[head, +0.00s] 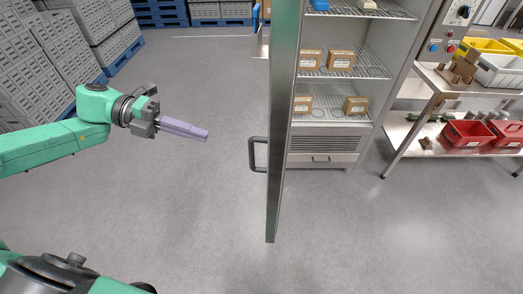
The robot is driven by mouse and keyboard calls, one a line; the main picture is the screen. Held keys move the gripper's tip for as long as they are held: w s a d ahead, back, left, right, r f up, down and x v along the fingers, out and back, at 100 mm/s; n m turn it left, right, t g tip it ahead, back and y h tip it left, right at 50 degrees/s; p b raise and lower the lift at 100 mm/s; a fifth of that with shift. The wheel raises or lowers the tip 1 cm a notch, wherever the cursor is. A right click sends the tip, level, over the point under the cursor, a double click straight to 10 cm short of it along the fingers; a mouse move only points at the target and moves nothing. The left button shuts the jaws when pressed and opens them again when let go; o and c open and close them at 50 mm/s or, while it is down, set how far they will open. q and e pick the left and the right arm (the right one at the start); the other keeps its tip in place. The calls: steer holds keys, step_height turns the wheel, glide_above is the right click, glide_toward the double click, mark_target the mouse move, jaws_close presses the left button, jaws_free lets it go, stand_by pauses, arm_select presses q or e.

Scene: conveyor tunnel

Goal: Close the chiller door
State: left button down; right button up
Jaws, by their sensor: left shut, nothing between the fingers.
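The chiller (318,143) stands right of centre with its front open. Its door (284,110) is swung out toward me and shows nearly edge-on. A dark handle (253,155) sticks out from the left side of the door. My left gripper (205,135) is left of the handle, with a clear gap between them. Its long purple-grey fingers are together, with nothing between them, and point right toward the door. My right gripper is not in view.
Inside the chiller, small brown boxes (341,61) sit on wire shelves. A steel table (440,84) with red and yellow bins stands at the right. Stacked grey crates (35,60) fill the far left. The floor between my left gripper and the door is clear.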

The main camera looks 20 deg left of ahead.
mark_target(253, 145)
arm_select(q)
steer(key=p+x, duration=0.1)
steer(key=x, duration=0.3)
steer(key=p+x, duration=0.1)
steer(key=x, duration=0.3)
steer(key=w+r+p+x, duration=0.1)
steer(key=x, duration=0.3)
steer(key=shift+d+f, duration=0.1)
steer(key=shift+d, duration=0.25)
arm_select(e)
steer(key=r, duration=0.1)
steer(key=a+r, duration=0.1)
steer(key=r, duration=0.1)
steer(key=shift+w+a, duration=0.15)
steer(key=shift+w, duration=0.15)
